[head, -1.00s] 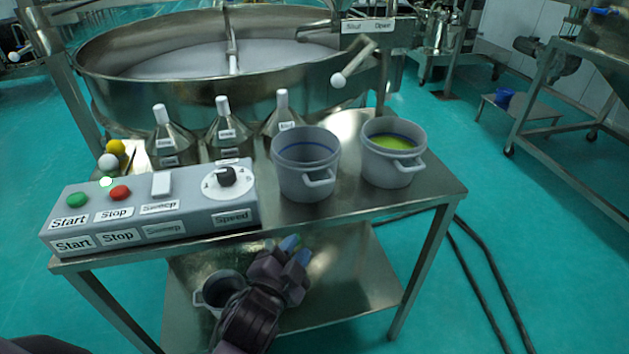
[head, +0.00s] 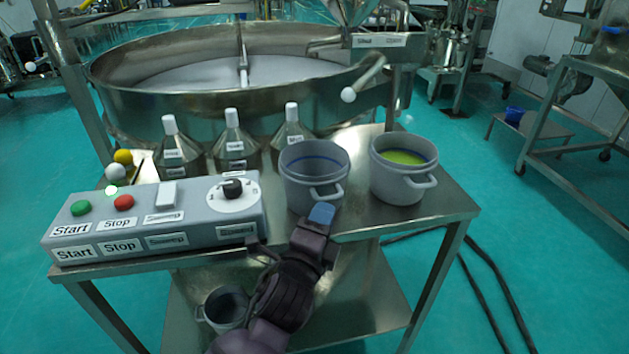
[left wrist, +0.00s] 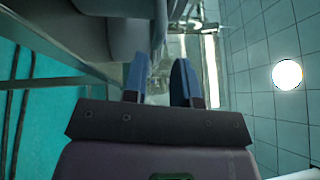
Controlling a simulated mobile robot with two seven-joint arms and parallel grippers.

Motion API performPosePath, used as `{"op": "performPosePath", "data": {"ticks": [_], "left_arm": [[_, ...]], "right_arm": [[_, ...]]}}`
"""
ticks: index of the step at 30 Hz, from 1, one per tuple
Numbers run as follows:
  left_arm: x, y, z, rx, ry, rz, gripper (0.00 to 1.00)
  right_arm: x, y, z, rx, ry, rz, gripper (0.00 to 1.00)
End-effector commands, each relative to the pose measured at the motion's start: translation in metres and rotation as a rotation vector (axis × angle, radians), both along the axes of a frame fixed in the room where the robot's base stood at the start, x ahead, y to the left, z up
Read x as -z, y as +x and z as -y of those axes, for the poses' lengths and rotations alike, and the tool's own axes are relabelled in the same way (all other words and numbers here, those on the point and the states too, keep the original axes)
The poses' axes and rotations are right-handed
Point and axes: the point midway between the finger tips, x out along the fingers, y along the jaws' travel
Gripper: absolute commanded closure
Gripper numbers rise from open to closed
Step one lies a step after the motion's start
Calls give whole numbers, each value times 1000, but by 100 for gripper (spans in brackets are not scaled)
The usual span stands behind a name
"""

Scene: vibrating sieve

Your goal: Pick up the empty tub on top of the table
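The empty grey tub (head: 296,194) stands upright on the steel table, with a blue line around its inside and a handle at its front. My left gripper (head: 322,213) is just in front of and below this tub, close to its handle. I cannot tell if they touch. In the left wrist view the two blue fingers of this gripper (left wrist: 158,80) are apart, with nothing clearly held between them. Grey surfaces fill the upper left of that view, too close to identify surely. My right gripper is not in view.
A second grey tub (head: 397,188) with green contents stands just right of the empty one. A control box (head: 150,222) with buttons and a knob is at left. Steel cones (head: 236,152) stand behind. Another tub (head: 226,308) is on the lower shelf.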

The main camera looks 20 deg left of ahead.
Motion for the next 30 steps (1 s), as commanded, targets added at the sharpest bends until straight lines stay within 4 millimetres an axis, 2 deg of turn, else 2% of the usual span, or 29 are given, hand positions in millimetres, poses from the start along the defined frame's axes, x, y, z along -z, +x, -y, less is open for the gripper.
{"op": "performPosePath", "data": {"ticks": [5, 18, 27, 30], "left_arm": [[-1, 7, -1, -1, 0, 0, 74], [-4, 54, -5, 0, 0, -1, 74], [-4, 56, -5, 0, 0, -2, 74], [-4, 56, -5, 0, 0, -2, 89]], "right_arm": [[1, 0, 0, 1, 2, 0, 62], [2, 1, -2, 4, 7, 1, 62], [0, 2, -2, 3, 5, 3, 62], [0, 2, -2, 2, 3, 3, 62]]}}
